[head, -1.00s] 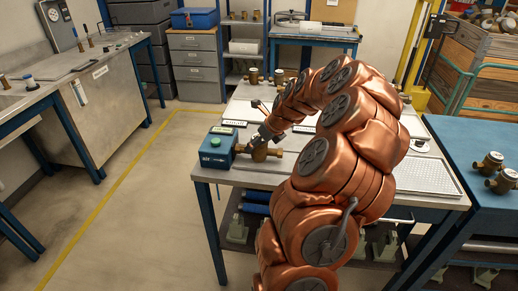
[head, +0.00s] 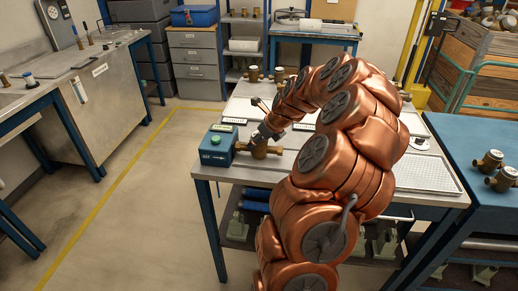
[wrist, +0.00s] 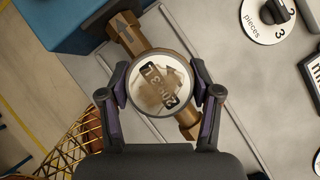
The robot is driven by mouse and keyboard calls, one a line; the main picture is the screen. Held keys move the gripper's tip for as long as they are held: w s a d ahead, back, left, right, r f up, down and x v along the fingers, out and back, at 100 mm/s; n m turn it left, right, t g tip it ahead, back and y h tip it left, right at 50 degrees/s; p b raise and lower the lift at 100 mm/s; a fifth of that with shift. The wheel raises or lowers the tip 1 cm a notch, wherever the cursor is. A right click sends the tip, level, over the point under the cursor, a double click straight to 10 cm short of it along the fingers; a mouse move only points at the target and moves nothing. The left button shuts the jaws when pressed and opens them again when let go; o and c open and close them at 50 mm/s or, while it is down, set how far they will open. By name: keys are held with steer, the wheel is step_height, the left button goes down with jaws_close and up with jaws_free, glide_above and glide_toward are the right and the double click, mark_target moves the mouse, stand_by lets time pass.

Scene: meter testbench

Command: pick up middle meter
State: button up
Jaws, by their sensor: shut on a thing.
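A brass meter (head: 259,151) with pipe stubs on both sides is at the left front of the grey bench, beside a teal box. In the wrist view the meter's round pale face (wrist: 161,86) lies between my fingers, with its brass pipe running from upper left to lower right. My gripper (wrist: 160,90) is shut on the meter's round body, one finger on each side. In the head view my gripper (head: 264,137) comes down on it from the upper right. I cannot tell whether the meter touches the bench.
Other meters stand at the bench's back (head: 253,74) and on the blue table (head: 487,161) at right. A perforated tray (head: 428,174) lies at the bench's right. A dial plate (wrist: 270,17) is near the meter.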

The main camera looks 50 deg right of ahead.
jaws_close()
